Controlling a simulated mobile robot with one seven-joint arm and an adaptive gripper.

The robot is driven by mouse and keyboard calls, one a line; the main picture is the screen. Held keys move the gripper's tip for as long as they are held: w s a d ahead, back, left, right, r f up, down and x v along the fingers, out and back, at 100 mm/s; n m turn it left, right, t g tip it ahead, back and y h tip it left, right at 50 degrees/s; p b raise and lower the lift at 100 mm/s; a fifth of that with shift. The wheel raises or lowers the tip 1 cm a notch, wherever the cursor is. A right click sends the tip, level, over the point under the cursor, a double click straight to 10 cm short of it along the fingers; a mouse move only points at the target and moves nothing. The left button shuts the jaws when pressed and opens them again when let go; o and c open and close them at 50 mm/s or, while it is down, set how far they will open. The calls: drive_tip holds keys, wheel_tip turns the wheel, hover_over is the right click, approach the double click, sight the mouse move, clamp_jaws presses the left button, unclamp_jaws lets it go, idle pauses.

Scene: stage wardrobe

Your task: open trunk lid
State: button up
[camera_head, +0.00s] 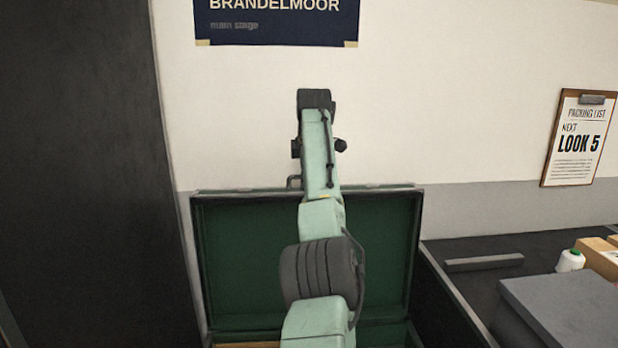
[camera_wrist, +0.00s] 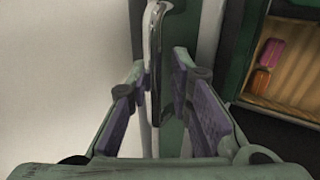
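The trunk lid (camera_head: 250,255) stands upright against the wall in the head view, its dark green lining facing me. A metal handle (camera_head: 293,182) shows on its top edge. In the wrist view the shiny handle (camera_wrist: 155,50) and the lid's green edge (camera_wrist: 181,30) run up between the purple-padded fingers of my gripper (camera_wrist: 161,80). The fingers are apart, on either side of the handle, with visible gaps. In the head view my arm covers the middle of the lid, and my gripper cannot be made out.
In the wrist view a wood-floored compartment (camera_wrist: 290,85) holds a pink and an orange item. At right in the head view, a dark surface (camera_head: 470,245) carries a grey box (camera_head: 570,305) and a white bottle (camera_head: 570,261). A clipboard (camera_head: 575,150) hangs on the wall.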

drive_tip(key=shift+o, duration=1.1)
drive_tip(key=shift+r, duration=0.15)
drive_tip(key=shift+s+r, duration=0.2)
drive_tip(key=shift+r, duration=0.1)
drive_tip(key=v, duration=1.1)
drive_tip(key=shift+s, duration=0.1)
